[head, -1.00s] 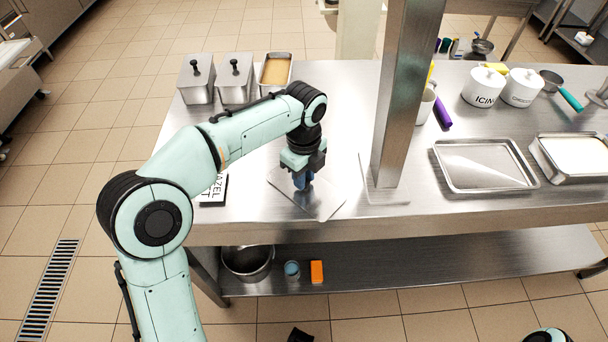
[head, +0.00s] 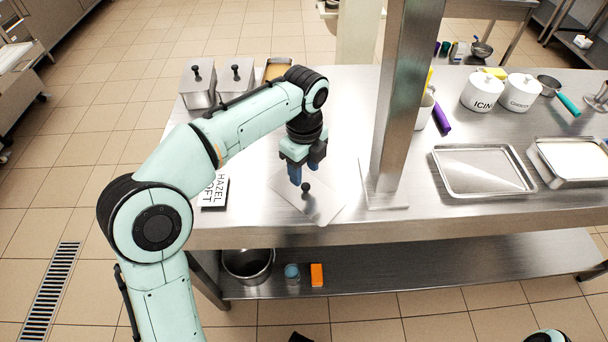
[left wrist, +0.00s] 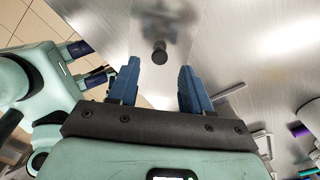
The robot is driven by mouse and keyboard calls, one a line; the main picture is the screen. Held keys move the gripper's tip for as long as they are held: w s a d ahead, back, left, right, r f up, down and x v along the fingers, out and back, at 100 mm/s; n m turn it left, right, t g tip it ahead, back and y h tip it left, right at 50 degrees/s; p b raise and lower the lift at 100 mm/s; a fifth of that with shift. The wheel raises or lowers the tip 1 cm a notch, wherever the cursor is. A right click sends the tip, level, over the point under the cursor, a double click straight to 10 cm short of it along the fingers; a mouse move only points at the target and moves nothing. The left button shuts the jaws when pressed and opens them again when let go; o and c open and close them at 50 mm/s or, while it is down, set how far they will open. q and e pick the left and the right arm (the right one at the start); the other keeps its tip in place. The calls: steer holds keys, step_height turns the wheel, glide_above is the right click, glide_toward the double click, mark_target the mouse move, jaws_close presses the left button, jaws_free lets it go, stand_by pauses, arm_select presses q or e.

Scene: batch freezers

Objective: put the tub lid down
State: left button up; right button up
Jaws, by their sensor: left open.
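The tub lid (head: 322,208) is a flat metal plate with a black knob. It lies on the steel table near the front edge, and shows in the left wrist view (left wrist: 143,28). My left gripper (head: 303,178) is open just above the lid. In the left wrist view its blue fingers (left wrist: 159,68) stand apart on either side of the knob, with nothing between them. My right gripper (left wrist: 102,60) shows at the left of the wrist view, empty, its two blue fingers apart.
A steel post (head: 397,120) stands right of the lid. Two lidded metal tubs (head: 197,92) and an uncovered tub (head: 277,69) stand at the back left. A label card (head: 215,191) lies left of the lid. An empty tray (head: 482,170) lies farther right.

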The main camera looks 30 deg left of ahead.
mark_target(304, 185)
arm_select(q)
step_height(304, 185, up, 7)
steer(key=p, duration=0.2)
steer(key=shift+r, duration=0.2)
stand_by(0.4)
